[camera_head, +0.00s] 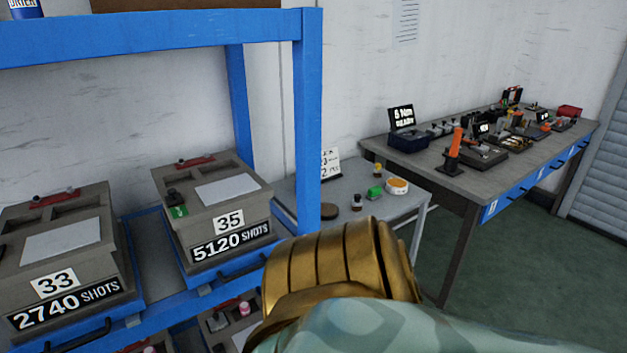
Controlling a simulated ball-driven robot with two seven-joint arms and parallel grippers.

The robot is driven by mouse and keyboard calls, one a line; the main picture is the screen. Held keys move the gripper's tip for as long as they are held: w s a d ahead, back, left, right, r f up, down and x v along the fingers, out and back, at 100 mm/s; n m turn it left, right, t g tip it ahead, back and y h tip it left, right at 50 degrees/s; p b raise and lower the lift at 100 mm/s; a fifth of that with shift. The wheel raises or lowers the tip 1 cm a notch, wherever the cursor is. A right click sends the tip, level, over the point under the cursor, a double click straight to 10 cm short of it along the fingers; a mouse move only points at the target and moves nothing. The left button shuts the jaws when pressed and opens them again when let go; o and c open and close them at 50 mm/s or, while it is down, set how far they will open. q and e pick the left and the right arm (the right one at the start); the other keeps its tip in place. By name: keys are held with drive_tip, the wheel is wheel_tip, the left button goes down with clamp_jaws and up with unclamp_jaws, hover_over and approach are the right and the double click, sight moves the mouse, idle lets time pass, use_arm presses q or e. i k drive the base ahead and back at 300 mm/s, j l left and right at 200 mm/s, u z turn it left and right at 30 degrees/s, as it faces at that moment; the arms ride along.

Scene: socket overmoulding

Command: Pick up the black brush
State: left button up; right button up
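I cannot clearly make out a black brush in the head view. A small dark object (174,197) sits on the grey box numbered 35 (216,218), beside a green tag; it is too small to identify. Small items also stand on a small grey table (395,211), among them a dark round piece (328,211). A gold and pale green arm part of mine fills the bottom centre and hides what is behind it. Neither of my grippers shows.
A blue shelf rack (308,120) stands at left, with grey box 33 (65,245) next to box 35 and more boxes below. A long workbench (470,182) with tools and black displays runs along the wall at right. Green floor (530,260) is clear in front of it.

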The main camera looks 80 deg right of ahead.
sight(357, 204)
drive_tip(key=z, duration=3)
drive_tip(key=i+l+u, duration=0.2)
drive_tip(key=i+l, duration=0.25)
drive_tip(key=i+l+u, duration=0.2)
drive_tip(key=i+l, duration=0.25)
drive_tip(key=l, duration=0.25)
